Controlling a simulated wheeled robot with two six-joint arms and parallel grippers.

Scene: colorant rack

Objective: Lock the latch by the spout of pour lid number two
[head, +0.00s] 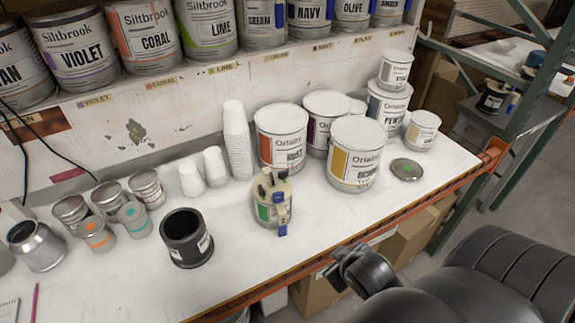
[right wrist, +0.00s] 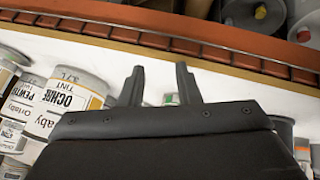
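My left gripper is not in view.
Large cans, including OCHRE (head: 357,154) and RUST (head: 281,136), stand behind and right of the lidded can. A black open pot (head: 186,238) is left of it, and stacked paper cups (head: 237,140) are behind. The orange front rail (head: 415,202) edges the bench.

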